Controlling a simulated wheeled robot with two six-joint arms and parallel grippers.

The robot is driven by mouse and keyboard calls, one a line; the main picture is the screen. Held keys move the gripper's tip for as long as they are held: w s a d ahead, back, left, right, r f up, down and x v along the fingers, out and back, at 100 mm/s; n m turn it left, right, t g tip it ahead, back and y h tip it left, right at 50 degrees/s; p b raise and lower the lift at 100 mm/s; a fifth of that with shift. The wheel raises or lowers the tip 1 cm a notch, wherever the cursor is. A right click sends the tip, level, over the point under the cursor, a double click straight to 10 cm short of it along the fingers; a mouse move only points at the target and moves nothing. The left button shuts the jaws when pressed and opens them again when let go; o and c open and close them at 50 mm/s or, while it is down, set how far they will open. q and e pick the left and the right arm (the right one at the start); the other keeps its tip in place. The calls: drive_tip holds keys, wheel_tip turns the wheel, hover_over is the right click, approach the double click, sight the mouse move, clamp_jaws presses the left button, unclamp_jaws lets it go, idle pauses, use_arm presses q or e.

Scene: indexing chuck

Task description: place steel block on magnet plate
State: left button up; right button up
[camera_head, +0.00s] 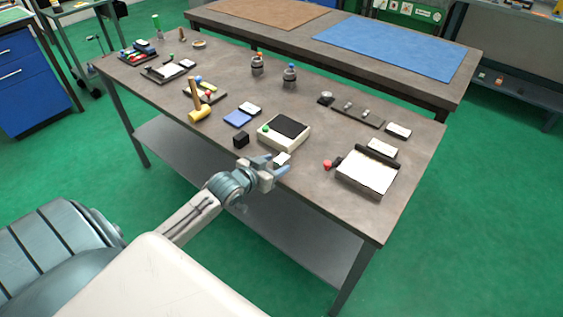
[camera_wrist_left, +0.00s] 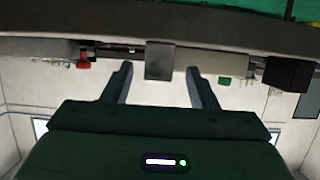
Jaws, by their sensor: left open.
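The steel block (camera_head: 282,159) is a small pale block near the table's front edge. In the left wrist view, which is upside down, it is a plain grey block (camera_wrist_left: 160,60). My left gripper (camera_head: 275,164) is at the front edge, its fingers open toward the block. In the wrist view a gap shows between the block and each finger (camera_wrist_left: 160,88); I cannot tell how deep the block sits between the fingertips. What looks like the magnet plate is a dark square (camera_head: 291,126) on a cream box with a green knob, just behind the block. My right gripper is not in view.
A black cube (camera_head: 241,140) stands left of the block. A blue pad (camera_head: 237,119) and a mallet (camera_head: 198,105) lie further left. A device with a red knob (camera_head: 327,165) and a white-topped tray (camera_head: 367,173) stand to the right.

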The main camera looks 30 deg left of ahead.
sight(278, 161)
use_arm(q)
drive_tip(key=x, duration=0.3)
drive_tip(key=shift+w+d, duration=0.15)
drive_tip(key=shift+w, duration=0.3)
drive_tip(key=shift+s, duration=0.1)
clamp_jaws()
drive_tip(key=shift+r, duration=0.1)
drive_tip(key=shift+r, duration=0.1)
